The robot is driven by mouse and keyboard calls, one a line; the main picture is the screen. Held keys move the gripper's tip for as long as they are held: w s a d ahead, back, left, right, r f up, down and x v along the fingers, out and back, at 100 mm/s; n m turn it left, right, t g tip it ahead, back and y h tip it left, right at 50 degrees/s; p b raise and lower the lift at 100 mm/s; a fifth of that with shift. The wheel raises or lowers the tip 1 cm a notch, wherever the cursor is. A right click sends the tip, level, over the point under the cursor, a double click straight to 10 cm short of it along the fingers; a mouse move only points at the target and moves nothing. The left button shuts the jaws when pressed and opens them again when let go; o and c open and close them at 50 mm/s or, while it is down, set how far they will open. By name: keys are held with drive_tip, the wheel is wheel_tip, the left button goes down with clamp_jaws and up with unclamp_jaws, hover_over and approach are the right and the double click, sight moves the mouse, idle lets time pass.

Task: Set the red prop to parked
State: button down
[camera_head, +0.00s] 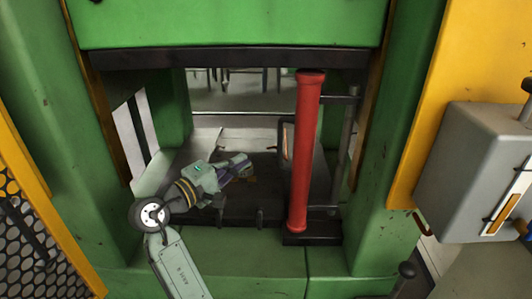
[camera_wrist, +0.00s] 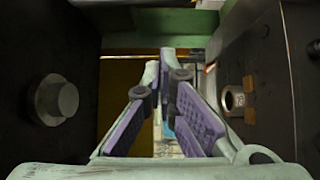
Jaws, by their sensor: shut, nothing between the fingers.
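The red prop (camera_head: 306,150) is a tall red post standing upright at the right side of the green press opening. Its foot meets a dark block at the bottom of the opening, and its top is just under the dark upper beam. My gripper (camera_head: 246,163) is inside the opening, to the left of the prop and apart from it in the picture. In the wrist view my gripper (camera_wrist: 163,68) has its purple-padded fingers closed together with nothing held. I cannot make out the prop in the wrist view.
Green frame columns (camera_head: 375,170) flank the opening. A grey box (camera_head: 470,165) sits at the right. In the wrist view, dark blocks with a round stud (camera_wrist: 57,100) and a metal ring (camera_wrist: 234,100) flank the fingers.

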sight(294, 163)
drive_tip(key=w+d+p, duration=0.3)
drive_tip(key=d, duration=0.4)
drive_tip(key=shift+w, duration=0.4)
drive_tip(key=shift+s+p, duration=0.15)
drive_tip(key=shift+p, duration=0.15)
